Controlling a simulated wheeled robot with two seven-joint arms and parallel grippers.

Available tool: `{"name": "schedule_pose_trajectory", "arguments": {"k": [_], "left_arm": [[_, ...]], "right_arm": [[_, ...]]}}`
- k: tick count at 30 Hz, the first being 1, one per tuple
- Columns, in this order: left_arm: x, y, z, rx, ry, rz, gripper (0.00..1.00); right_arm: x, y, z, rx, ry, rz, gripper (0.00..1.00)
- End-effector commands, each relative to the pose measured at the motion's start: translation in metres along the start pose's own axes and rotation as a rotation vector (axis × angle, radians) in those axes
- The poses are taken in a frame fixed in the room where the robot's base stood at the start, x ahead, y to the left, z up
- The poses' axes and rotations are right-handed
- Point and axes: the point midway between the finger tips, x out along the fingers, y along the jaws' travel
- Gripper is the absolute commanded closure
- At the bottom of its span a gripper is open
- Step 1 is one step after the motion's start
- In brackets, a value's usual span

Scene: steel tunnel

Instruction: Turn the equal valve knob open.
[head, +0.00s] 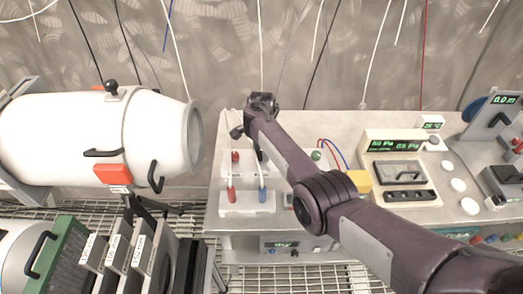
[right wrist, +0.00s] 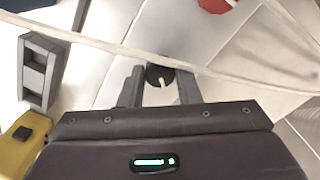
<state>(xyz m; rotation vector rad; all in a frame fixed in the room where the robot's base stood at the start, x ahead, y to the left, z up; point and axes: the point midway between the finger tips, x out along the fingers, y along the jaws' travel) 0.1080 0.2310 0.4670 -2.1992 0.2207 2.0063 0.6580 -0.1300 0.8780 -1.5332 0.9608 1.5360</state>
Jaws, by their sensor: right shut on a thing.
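The valve knob (right wrist: 158,74) is a small round black knob with a white mark on it, seen in the right wrist view against a pale panel. The two fingers of my right gripper (right wrist: 161,80) stand on either side of it, closed on it. In the head view my right arm reaches in from the lower right, and my right gripper (head: 262,103) is at the back edge of the grey bench. The arm's end hides the knob there, and I cannot tell the knob's angle from this view. My left gripper is not in view.
A white cylinder (head: 85,138) with black handles lies at the left. The grey bench (head: 340,240) carries a panel with green displays (head: 395,142) and a yellow block (head: 357,181). In the right wrist view a pale cable (right wrist: 215,72) crosses close to the fingers.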

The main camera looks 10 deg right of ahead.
Motion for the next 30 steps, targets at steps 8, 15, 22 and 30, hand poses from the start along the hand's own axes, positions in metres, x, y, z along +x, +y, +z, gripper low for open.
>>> {"name": "schedule_pose_trajectory", "arguments": {"k": [8,15,22,30], "left_arm": [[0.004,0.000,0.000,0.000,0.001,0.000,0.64],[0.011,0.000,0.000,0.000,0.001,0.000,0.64],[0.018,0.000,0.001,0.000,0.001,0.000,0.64],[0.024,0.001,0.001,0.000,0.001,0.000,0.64]], "right_arm": [[-0.001,-0.002,0.000,0.261,0.001,-0.003,0.93],[0.000,-0.002,0.000,0.485,0.001,-0.005,0.93],[0.000,-0.002,0.000,0.666,0.001,-0.004,0.93],[-0.001,-0.002,0.000,0.804,0.000,-0.004,0.93]]}}
